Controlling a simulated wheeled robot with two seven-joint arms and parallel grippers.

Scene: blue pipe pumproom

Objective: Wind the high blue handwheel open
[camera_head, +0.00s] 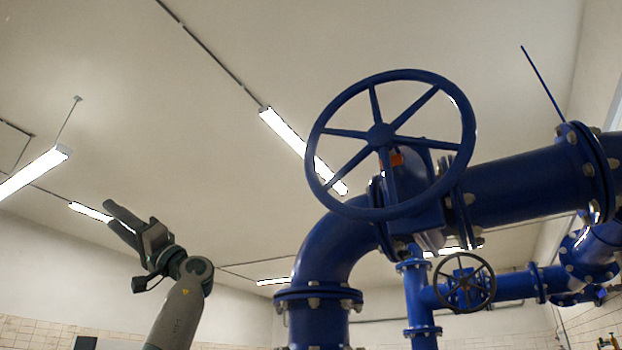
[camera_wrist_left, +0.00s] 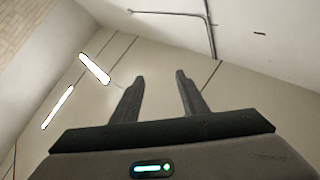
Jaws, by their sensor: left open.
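The high blue handwheel (camera_head: 380,133) is a large spoked ring with a central hub, at the upper right of centre in the head view. It sits on a valve body on the thick blue pipe. My left gripper (camera_head: 112,216) is raised at the lower left of the head view, well to the left of the wheel and apart from it. Its two fingers are spread and empty, also in the left wrist view (camera_wrist_left: 158,85), where only ceiling and wall lie beyond them. The wheel does not show in the wrist view. My right gripper is not in view.
A thick blue pipe (camera_head: 525,183) runs right from the valve, and an elbow (camera_head: 330,250) bends down below the wheel. A smaller, lower handwheel (camera_head: 465,283) is on a thinner pipe behind. The space between my left gripper and the high wheel looks clear.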

